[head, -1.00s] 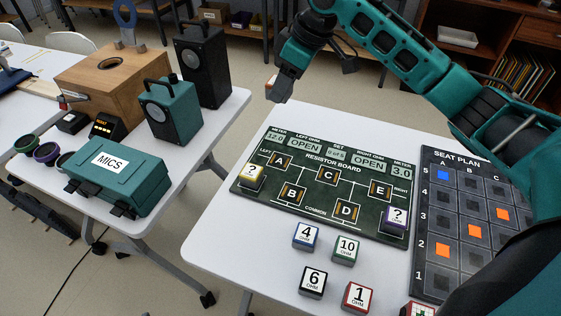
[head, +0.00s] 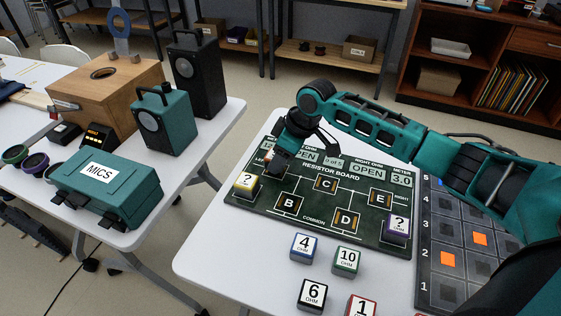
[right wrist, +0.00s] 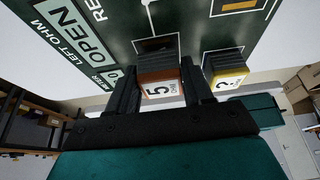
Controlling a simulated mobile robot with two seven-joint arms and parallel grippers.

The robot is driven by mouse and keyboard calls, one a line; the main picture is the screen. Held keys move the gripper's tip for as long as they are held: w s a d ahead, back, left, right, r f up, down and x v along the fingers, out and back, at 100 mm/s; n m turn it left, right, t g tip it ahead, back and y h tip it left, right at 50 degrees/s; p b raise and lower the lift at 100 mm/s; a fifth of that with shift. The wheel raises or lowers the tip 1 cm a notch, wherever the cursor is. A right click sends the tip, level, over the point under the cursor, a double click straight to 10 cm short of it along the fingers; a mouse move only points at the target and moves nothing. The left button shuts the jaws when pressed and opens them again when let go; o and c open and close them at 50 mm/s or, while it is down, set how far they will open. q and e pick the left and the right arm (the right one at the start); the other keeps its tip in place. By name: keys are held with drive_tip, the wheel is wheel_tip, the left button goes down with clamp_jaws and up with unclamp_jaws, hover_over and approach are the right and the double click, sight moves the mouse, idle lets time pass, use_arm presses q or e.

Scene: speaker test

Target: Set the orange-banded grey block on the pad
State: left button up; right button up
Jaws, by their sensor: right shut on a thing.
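My right gripper (head: 278,164) is over the upper left of the dark green resistor board (head: 262,205), where pad A is hidden behind it. In the right wrist view its two dark fingers are shut on a block (right wrist: 160,90) with an orange-brown band and a white face marked 5 OHM. A dark outlined pad (right wrist: 157,44) lies just beyond the block in that view. I cannot tell whether the block touches the board. Pads B (head: 288,204), C (head: 325,184), D (head: 346,221) and E (head: 381,199) look empty. My left gripper is not in view.
A yellow "?" block (head: 246,184) stands close left of the gripper, a purple one (head: 398,228) at the right. Blocks 4 (head: 304,246), 10 (head: 346,260), 6 (head: 312,294) and 1 (head: 361,307) stand in front. The seat plan (head: 440,213) lies at right.

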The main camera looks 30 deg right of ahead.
drive_tip(key=shift+f, duration=0.65)
drive_tip(key=o, duration=1.1)
drive_tip(key=shift+f, duration=0.1)
drive_tip(key=shift+c, duration=0.2)
